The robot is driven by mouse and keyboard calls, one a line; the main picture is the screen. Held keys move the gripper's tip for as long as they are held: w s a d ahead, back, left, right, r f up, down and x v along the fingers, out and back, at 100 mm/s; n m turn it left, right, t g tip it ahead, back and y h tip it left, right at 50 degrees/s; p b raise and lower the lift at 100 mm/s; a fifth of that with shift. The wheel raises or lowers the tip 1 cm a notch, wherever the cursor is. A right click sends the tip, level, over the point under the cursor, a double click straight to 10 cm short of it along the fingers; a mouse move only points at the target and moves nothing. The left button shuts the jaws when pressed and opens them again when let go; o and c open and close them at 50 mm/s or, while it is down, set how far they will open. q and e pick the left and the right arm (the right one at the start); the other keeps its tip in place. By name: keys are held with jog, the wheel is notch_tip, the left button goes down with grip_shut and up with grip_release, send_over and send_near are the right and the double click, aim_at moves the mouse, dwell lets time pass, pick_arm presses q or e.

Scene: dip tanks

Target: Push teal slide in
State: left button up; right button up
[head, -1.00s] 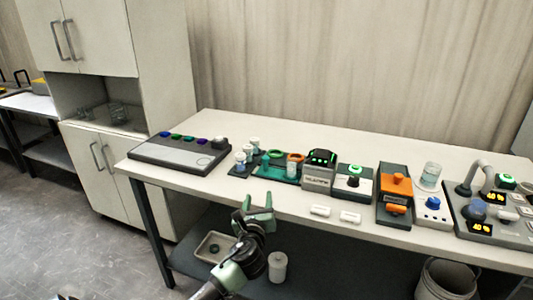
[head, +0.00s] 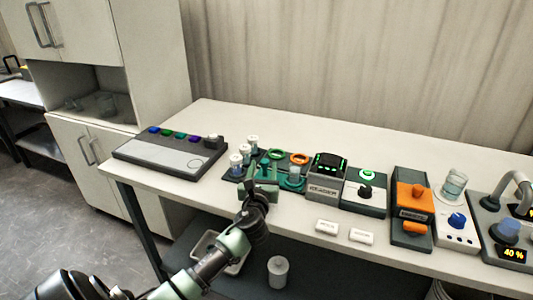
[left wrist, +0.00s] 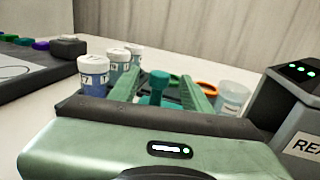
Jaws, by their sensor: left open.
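A teal piece with a round upright knob (left wrist: 158,90) shows in the left wrist view between my left gripper's two green fingers. It looks apart from both fingers, though its lower part is hidden by the gripper body. In the head view my left gripper (head: 262,180) is over the front of the table, at the teal fixture (head: 293,184), and covers part of it. The gripper is open, fingers pointing toward the back. A teal ring (head: 277,154) and an orange ring (head: 300,159) stand behind it. My right gripper is not in view.
White-capped vials (head: 236,160) stand close left of the gripper, also in the left wrist view (left wrist: 93,72). A clear cup (left wrist: 232,97) and the grey reader box (head: 327,178) are close on the right. White labelled blocks (head: 327,227) lie near the front edge. The table's back strip is clear.

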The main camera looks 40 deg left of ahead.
aim_at(265, 159)
pick_arm(q)
jog(key=x, duration=0.6)
jog(key=shift+w+a, duration=0.2)
jog(key=shift+w, duration=0.05)
grip_shut()
dwell(1.2)
